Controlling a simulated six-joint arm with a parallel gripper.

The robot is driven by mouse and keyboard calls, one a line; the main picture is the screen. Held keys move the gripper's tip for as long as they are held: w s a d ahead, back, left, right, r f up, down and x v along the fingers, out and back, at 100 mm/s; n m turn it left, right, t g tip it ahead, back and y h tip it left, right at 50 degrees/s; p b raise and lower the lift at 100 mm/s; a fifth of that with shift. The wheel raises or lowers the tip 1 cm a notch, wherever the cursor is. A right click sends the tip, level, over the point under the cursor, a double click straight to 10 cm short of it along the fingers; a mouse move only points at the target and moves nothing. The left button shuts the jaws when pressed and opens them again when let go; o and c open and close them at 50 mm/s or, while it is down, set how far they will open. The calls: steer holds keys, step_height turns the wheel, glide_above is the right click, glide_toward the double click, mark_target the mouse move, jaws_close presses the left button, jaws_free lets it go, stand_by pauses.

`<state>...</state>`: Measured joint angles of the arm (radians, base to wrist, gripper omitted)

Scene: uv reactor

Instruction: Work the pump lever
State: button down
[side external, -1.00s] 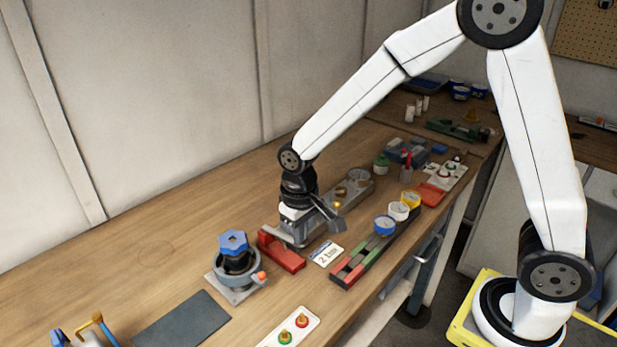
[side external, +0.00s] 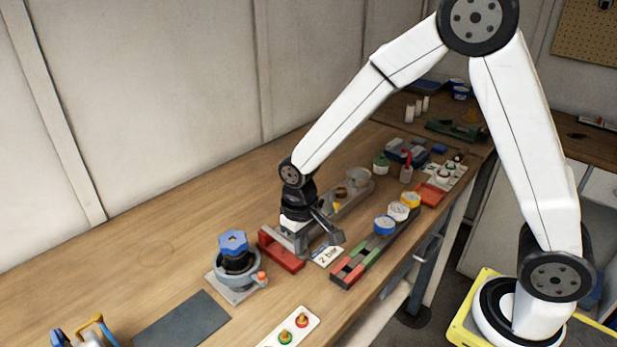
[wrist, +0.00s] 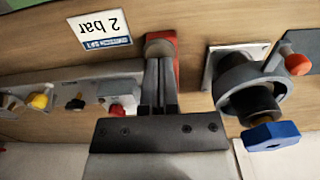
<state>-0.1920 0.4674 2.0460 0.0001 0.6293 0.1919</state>
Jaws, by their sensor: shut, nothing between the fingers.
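My gripper (side external: 297,238) is shut and empty, pointing down at the red base (side external: 283,256) on the bench. In the wrist view my gripper's fingertips (wrist: 160,68) lie right at a rounded brownish-grey end piece (wrist: 160,44), with a strip of the red base (wrist: 176,62) beside it. This piece may be the pump lever's end; most of the lever is hidden behind my fingers. I cannot tell whether the fingers touch it. A white "2 bar" card (side external: 327,255) lies to the right of the red base; it also shows in the wrist view (wrist: 105,28).
A blue-handled valve (side external: 234,243) with an orange knob (side external: 261,275) stands close on the left. A red-green rack with gauges (side external: 362,262) lies to the right. A grey fixture (side external: 352,192) stands behind. Bare bench lies at the left.

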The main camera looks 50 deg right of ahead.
steer(key=shift+r, duration=2.7)
steer(key=shift+f, duration=0.4)
